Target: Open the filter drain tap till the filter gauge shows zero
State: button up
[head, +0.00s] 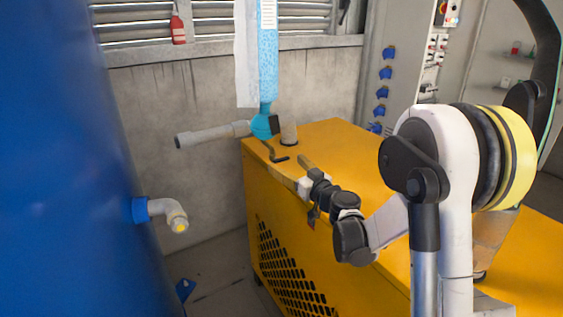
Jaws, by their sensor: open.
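My gripper (308,187) is open and appears empty, below and right of the filter in the picture, apart from the bowl.
The yellow louvred housing (285,255) stands under my arm. A large blue tank (70,170) fills the left, with a grey elbow outlet (168,212) sticking out. A grey pipe (212,134) runs left from the filter. A grey cabinet (385,45) stands behind.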

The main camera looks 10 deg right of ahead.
aim_at(283, 160)
jog(key=shift+x, duration=1.8)
jog(key=shift+c, duration=0.2)
jog(key=c, duration=1.2)
jog(key=shift+o, duration=0.2)
